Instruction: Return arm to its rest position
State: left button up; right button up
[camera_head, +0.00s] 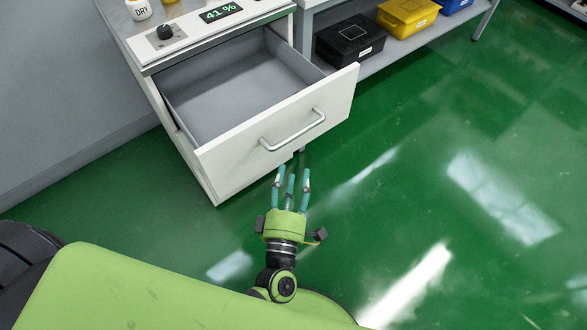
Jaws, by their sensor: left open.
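My left gripper (291,178) is green with teal fingers and points up the picture toward the cabinet. Its fingers are apart and hold nothing. In the picture it lies just below the front of an open white drawer (228,163). The drawer handle (292,130) is a curved metal bar just above the fingertips, and no finger is around it. The drawer is pulled out and its grey inside looks empty. My right gripper is not in view.
The cabinet top (128,28) holds a white jar marked DRY (139,10), a black knob (165,32) and a display reading 41% (221,13). Black (350,41) and yellow (408,14) bins sit on a shelf at the upper right. The green floor (440,170) is clear at the right.

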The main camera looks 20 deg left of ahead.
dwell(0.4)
pick_arm(q)
jog(key=s+f+m+g+h+p, duration=0.1)
jog(key=s+f+m+g+h, duration=0.2)
jog(key=f, duration=0.4)
jog(key=s+f+m+g+p, duration=0.2)
jog(key=f+m, duration=0.3)
jog(key=f, duration=0.2)
jog(key=s+f+m+g+h+p, duration=0.1)
jog(key=s+f+m+g+h, duration=0.2)
jog(key=f, duration=0.4)
jog(key=s+a+f+m+g+y+p, duration=0.2)
jog(key=s+a+f+m+g, duration=0.2)
jog(key=s, duration=0.8)
jog(key=s+a+f+m+g+y+p, duration=0.1)
jog(key=s+a+f+m+g+y, duration=0.1)
jog(key=s+a+f+m+g, duration=0.3)
jog(key=s+a+f+g, duration=0.1)
jog(key=s+a+f, duration=0.2)
jog(key=s+f, duration=0.2)
jog(key=shift+s+a+p, duration=0.35)
jog(key=shift+s+a, duration=0.05)
jog(key=shift+s, duration=0.55)
jog(key=shift+w, duration=0.1)
